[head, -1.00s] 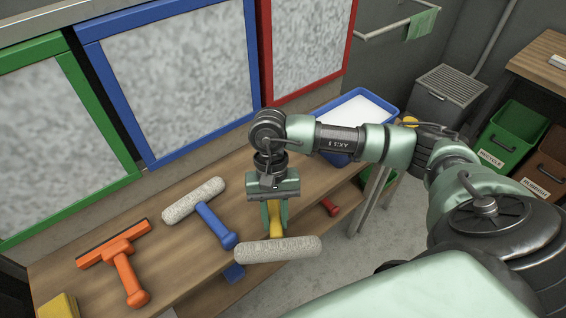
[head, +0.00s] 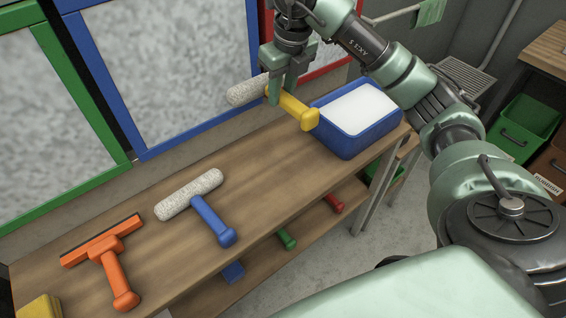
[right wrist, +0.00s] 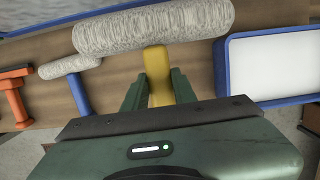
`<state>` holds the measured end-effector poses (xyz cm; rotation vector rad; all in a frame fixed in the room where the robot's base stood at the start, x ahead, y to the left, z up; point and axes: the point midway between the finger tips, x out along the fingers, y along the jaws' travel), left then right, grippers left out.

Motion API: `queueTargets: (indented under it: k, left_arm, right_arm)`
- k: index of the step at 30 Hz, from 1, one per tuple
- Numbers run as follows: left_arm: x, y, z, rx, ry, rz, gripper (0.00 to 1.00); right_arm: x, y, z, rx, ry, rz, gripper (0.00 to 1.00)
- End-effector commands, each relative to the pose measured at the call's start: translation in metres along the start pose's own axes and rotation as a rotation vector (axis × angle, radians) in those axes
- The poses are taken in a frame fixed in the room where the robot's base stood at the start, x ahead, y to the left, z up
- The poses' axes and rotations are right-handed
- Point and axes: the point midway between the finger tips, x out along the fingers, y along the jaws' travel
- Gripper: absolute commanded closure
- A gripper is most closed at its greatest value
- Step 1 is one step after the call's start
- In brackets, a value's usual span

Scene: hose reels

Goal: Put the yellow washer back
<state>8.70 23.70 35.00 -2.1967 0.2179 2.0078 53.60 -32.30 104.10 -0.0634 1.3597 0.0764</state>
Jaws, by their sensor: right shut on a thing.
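The yellow washer (head: 295,105) has a yellow handle and a grey fluffy sleeve. My right gripper (head: 279,88) is shut on its handle, close to the sleeve, and holds it near the back of the bench, just left of the blue tub. The sleeve points toward the framed panels and the handle end toward the tub. In the right wrist view the yellow handle (right wrist: 158,75) sits between the fingers, with the sleeve (right wrist: 155,27) across the top. My left gripper is not in view.
The blue tub (head: 345,144) with white contents stands on the bench's right end. A blue-handled washer (head: 212,220), an orange squeegee (head: 112,262) and a yellow sponge (head: 40,308) lie to the left. Red (head: 334,202) and green (head: 286,239) handles show below. Bench between is bare.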

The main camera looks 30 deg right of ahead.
Motion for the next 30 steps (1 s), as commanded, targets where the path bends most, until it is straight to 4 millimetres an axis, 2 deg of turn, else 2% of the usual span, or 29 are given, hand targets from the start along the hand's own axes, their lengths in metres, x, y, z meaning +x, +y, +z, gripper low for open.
queueTargets:
  k: [5, 15, 19, 26, 30]
  left_arm:
    - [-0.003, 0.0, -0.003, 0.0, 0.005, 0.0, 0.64]
    - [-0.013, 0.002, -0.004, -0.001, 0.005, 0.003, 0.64]
    - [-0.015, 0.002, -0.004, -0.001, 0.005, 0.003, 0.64]
    - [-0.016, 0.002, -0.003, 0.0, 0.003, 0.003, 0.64]
    - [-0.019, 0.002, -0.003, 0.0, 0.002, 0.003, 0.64]
  right_arm:
    - [0.033, -0.001, -0.009, 0.018, 0.01, -0.003, 1.0]
    - [0.12, 0.0, -0.027, 0.015, 0.008, -0.001, 1.0]
    - [0.141, 0.0, -0.031, 0.014, 0.006, -0.002, 1.0]
    - [0.158, 0.0, -0.034, 0.014, 0.004, -0.001, 1.0]
    - [0.177, 0.001, -0.039, 0.014, 0.006, 0.0, 1.0]
